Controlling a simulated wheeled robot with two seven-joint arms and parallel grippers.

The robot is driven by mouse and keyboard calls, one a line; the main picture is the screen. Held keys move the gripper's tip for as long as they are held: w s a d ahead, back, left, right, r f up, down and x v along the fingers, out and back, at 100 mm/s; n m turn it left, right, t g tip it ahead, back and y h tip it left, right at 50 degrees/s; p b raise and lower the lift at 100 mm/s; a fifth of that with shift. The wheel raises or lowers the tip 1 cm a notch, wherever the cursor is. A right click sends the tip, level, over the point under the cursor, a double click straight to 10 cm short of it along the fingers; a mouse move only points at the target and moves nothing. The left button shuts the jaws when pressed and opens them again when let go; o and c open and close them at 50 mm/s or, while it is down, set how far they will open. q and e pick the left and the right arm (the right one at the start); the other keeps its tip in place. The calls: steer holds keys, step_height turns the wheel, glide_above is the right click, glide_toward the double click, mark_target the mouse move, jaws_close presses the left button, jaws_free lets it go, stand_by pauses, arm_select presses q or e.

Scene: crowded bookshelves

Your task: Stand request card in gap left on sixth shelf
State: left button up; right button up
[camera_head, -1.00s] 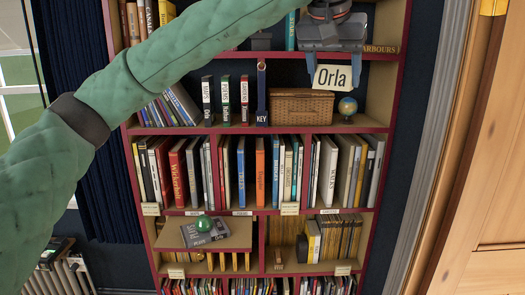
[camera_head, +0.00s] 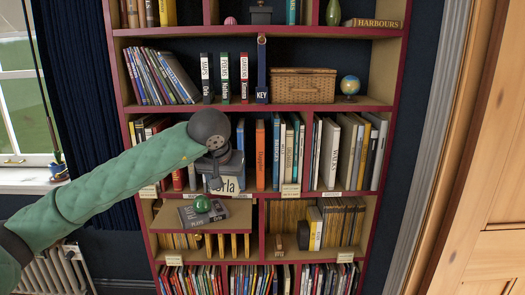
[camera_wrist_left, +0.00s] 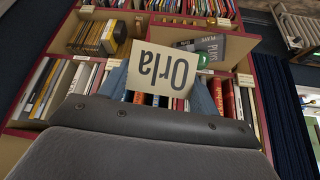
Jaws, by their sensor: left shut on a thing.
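The request card, a cream card reading "Orla" (camera_head: 226,185), is held in my left gripper (camera_head: 222,170). In the head view it hangs low in front of the middle row of upright books. In the left wrist view the card (camera_wrist_left: 163,68) appears upside down, gripped near one edge between the blue fingers and clear of the books. The fingers are shut on it. The gripper and wrist hide the books behind them, so I cannot tell whether a gap lies there. My right gripper is not in view.
Just below is a compartment with a small board carrying a dark book (camera_head: 196,212) and a green ball (camera_head: 203,204). A wicker basket (camera_head: 304,85), a globe (camera_head: 350,84) and labelled box files (camera_head: 224,78) stand on the shelf above. A curtain hangs left.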

arm_select(q)
steer(key=s+a+f+b, duration=0.2)
steer(key=a+f, duration=0.1)
steer(key=f, duration=0.8)
steer(key=s+a+f+n+b, duration=0.1)
steer(key=a+f, duration=0.3)
steer(key=f, duration=0.7)
steer(key=s+a+f+b, duration=0.3)
steer(key=a+f, duration=0.1)
steer(key=f, duration=0.7)
steer(key=shift+s+n+y, duration=0.25)
steer(key=shift+n+y, duration=0.05)
steer(key=shift+y, duration=0.1)
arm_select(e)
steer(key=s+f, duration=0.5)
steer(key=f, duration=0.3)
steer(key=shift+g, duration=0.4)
arm_select(q)
steer(key=shift+f, duration=0.1)
